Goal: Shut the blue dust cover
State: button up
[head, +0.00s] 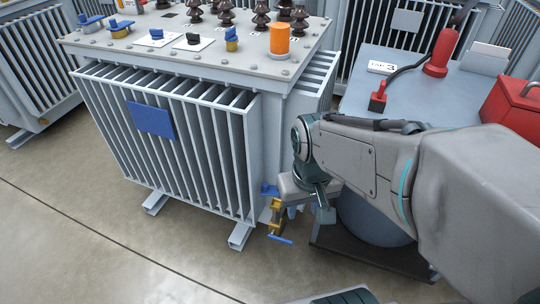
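My gripper (305,205) is low beside the right front corner of the grey transformer (170,140), next to a yellow valve-like fitting (276,212). Blue parts (269,190) show at the top of this fitting, and a blue bar (281,240) shows at its bottom. My arm hides part of this area, and the fingers are too small to tell if they touch anything. I cannot tell which blue part is the dust cover. Blue-topped fittings (231,34) also stand on the transformer's lid, and a flat blue plate (151,120) is on its front fins.
An orange cylinder (279,40) and dark brown bushings (227,13) stand on the lid. At right, a grey-blue worktop (410,98) holds a red toolbox (515,105) and a red tool (440,55). The floor (80,220) in front is clear.

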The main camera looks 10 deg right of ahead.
aim_at(267, 190)
jog(key=z, duration=1.4)
jog(key=k, duration=1.05)
jog(key=u, duration=1.4)
jog(key=i, duration=0.5)
jog(key=u, duration=0.05)
